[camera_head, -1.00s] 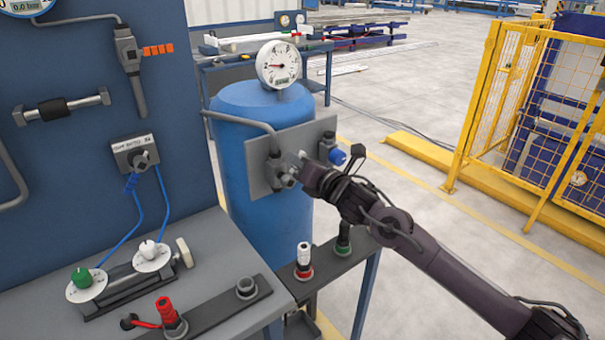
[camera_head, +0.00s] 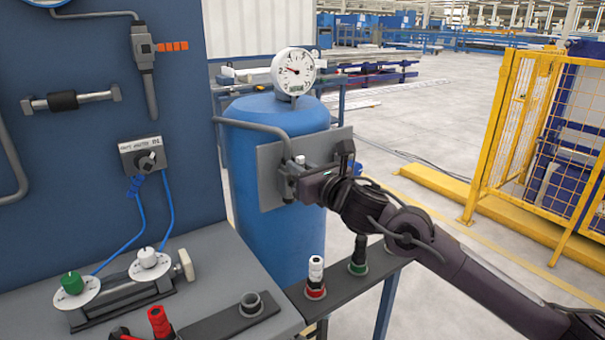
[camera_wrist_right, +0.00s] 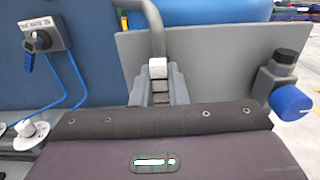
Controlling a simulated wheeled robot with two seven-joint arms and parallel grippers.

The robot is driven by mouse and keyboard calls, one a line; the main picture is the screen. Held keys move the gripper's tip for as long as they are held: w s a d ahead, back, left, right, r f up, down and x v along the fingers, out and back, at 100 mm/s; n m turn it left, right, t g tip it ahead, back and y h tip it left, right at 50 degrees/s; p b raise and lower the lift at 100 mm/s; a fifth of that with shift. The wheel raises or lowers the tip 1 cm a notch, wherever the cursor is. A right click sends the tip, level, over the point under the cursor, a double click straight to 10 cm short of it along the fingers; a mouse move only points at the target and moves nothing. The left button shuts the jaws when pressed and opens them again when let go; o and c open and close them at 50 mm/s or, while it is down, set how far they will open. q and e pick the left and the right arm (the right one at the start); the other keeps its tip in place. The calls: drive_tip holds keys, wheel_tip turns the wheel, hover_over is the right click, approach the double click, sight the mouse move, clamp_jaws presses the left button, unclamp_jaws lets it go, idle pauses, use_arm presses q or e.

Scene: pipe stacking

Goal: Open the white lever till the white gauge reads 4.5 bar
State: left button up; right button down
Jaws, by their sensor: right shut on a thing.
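The white gauge (camera_head: 293,71) stands on top of the blue tank (camera_head: 252,112). Its red needle points left and slightly up; its figures are too small to read surely. The white lever (camera_wrist_right: 158,68) shows in the right wrist view as a small white end between two grey fingers, in front of the grey plate (camera_wrist_right: 210,60). My right gripper (camera_head: 287,172) is at the plate's left valve and is shut on the white lever, which shows only as a small white piece (camera_head: 299,159) in the head view. My left gripper is not in view.
A valve with a blue knob (camera_wrist_right: 291,103) sits on the plate's right side. A blue panel (camera_head: 100,150) and a bench with a green dial (camera_head: 72,283) and a white dial (camera_head: 147,257) stand left. Red and green-based fittings stand on the ledge below.

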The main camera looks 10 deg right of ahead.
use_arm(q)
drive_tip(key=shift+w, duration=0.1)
use_arm(e)
drive_tip(key=shift+f, duration=0.1)
drive_tip(key=c, duration=1.4)
unclamp_jaws()
drive_tip(key=shift+c, duration=0.2)
drive_tip(key=shift+s, duration=0.1)
